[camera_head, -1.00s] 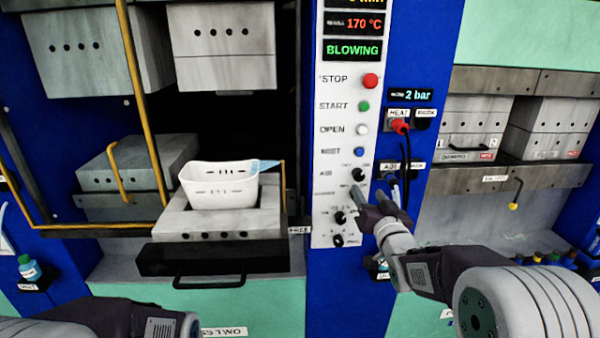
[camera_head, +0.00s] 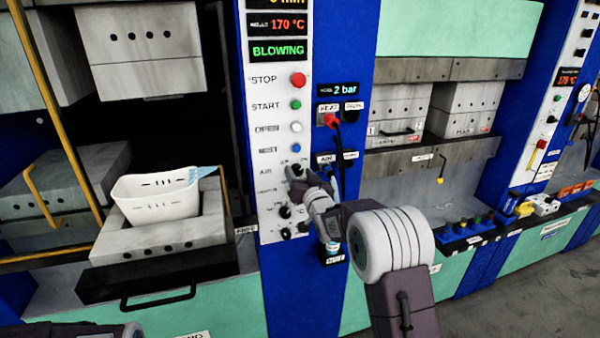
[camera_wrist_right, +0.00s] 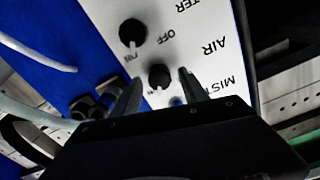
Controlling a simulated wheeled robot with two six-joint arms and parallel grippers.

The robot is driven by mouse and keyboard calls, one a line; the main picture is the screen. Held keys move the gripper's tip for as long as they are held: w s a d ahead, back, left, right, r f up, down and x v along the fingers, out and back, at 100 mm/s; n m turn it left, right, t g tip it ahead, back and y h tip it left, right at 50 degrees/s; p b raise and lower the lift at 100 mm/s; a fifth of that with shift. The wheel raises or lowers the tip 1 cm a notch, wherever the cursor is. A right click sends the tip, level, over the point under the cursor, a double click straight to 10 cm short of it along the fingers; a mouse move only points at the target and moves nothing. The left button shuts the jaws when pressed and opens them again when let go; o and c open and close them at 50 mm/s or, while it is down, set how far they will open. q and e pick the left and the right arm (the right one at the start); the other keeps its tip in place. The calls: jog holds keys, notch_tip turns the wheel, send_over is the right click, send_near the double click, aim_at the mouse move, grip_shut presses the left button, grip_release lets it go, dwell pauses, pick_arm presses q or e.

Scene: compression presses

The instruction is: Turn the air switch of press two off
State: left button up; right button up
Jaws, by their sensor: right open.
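The air switch (camera_wrist_right: 158,77) of press two is a black round knob on the white control panel (camera_head: 262,215). The right wrist view shows it near the upside-down AIR label. My right gripper (camera_head: 300,174) is at the panel below the blue MIST button. Its two open fingers (camera_wrist_right: 158,92) stand on either side of the air knob in the wrist view. I cannot tell whether they touch it. In the head view the gripper largely covers the knob. My left gripper is out of view.
A second black knob (camera_wrist_right: 132,32) with OFF and ON marks sits close beside. Red STOP (camera_head: 298,80), green START (camera_head: 295,104) and blue MIST (camera_head: 297,148) buttons are above. Cables (camera_head: 340,150) hang to the right. A white basket (camera_head: 155,195) stands on the left press.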

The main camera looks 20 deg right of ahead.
grip_shut()
jog(key=shift+f+n+b, duration=0.2)
jog(key=shift+n+b, duration=0.1)
jog(key=shift+b, duration=0.25)
jog(key=n+b, duration=0.6)
jog(key=b, duration=0.1)
jog(key=shift+a+f+n, duration=0.1)
jog(key=shift+n, duration=0.2)
jog(key=shift+n+b, duration=2.2)
jog(key=shift+n, duration=0.2)
jog(key=shift+r, duration=0.2)
grip_release()
